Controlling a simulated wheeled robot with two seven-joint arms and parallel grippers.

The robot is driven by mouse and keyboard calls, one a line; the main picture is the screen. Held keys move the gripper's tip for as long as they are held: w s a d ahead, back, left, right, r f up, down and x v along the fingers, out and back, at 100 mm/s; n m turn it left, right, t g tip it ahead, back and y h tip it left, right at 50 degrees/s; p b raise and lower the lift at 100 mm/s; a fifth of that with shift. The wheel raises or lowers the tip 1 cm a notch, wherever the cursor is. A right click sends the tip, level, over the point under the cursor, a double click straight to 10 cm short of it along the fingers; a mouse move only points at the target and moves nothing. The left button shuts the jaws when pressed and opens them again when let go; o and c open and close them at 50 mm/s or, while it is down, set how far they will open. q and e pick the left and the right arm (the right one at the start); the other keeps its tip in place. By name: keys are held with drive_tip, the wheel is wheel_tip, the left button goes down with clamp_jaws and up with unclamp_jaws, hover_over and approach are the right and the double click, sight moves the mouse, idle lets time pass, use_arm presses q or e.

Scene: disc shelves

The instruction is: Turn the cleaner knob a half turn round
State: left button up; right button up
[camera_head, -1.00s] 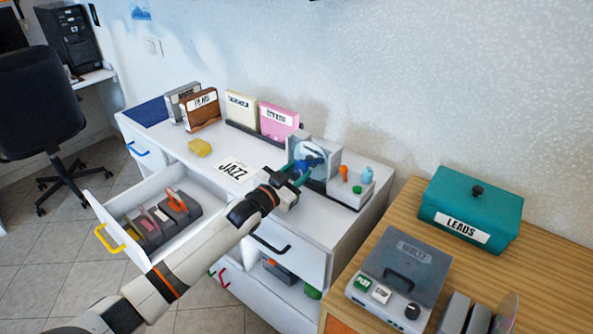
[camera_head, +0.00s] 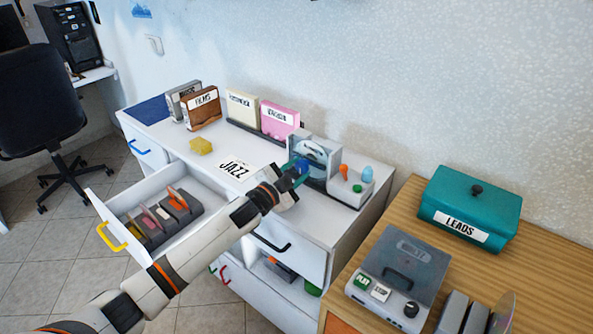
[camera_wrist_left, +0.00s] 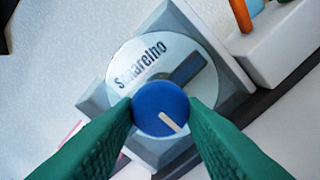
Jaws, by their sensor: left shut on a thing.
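The disc cleaner (camera_head: 324,148) is a grey stand on the white cabinet top, with a silver disc (camera_wrist_left: 135,62) in it. The blue knob (camera_wrist_left: 160,108) sits in front of the disc and has a white line, pointing to the lower right in the left wrist view. My left gripper (camera_head: 299,169) is at the knob, its green fingers (camera_wrist_left: 162,118) shut on the knob's two sides. The fingers and arm hide part of the cleaner in the head view. My right gripper is not in view.
A white holder (camera_head: 352,190) with an orange tool stands right of the cleaner. A pink case (camera_head: 281,120) and a cream case (camera_head: 242,106) stand behind left. An open drawer (camera_head: 160,212) lies below my arm. A wooden table (camera_head: 405,205) is at the right.

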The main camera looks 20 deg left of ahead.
use_arm(q)
drive_tip(key=shift+f, duration=0.15)
drive_tip(key=o, duration=1)
drive_tip(key=shift+s, duration=0.1)
drive_tip(key=b+v, duration=0.1)
drive_tip(key=v, duration=1.1)
